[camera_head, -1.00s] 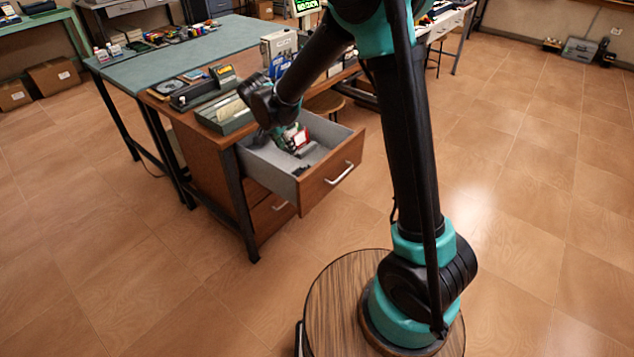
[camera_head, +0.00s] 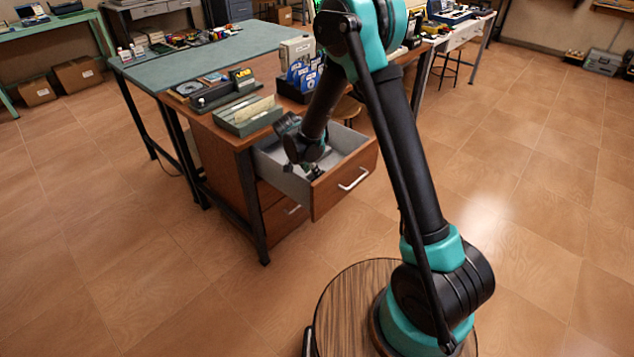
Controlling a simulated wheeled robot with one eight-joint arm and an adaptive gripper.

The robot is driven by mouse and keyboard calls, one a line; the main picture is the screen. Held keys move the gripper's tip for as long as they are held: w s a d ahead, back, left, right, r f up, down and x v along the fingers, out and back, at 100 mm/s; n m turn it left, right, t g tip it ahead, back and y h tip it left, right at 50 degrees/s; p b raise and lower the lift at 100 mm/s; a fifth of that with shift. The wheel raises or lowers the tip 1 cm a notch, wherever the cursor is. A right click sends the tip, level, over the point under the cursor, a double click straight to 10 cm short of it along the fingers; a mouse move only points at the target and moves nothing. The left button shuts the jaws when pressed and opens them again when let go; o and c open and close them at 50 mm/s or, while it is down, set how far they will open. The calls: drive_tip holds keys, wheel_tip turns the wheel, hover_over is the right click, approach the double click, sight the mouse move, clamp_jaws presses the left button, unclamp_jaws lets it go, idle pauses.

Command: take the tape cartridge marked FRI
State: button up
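An open grey-lined drawer (camera_head: 345,181) with a wooden front and a pale handle stands out from the desk. My gripper (camera_head: 316,173) reaches down into the drawer, at its near middle part. My arm and wrist cover much of the drawer's inside, and the fingertips are small and dark. I cannot tell whether the fingers are open or shut, or whether they hold anything. I cannot make out a tape cartridge or the marking FRI in this view.
On the wooden desk (camera_head: 215,122) stand a file tray (camera_head: 248,115), a dark device (camera_head: 215,96) and a rack of blue items (camera_head: 300,78). A green-topped table (camera_head: 190,55) adjoins behind. A stool (camera_head: 347,108) stands behind the drawer.

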drive_tip(key=x, duration=0.3)
drive_tip(key=shift+d+f, duration=0.2)
drive_tip(key=shift+d, duration=0.2)
drive_tip(key=shift+x, duration=0.75)
clamp_jaws()
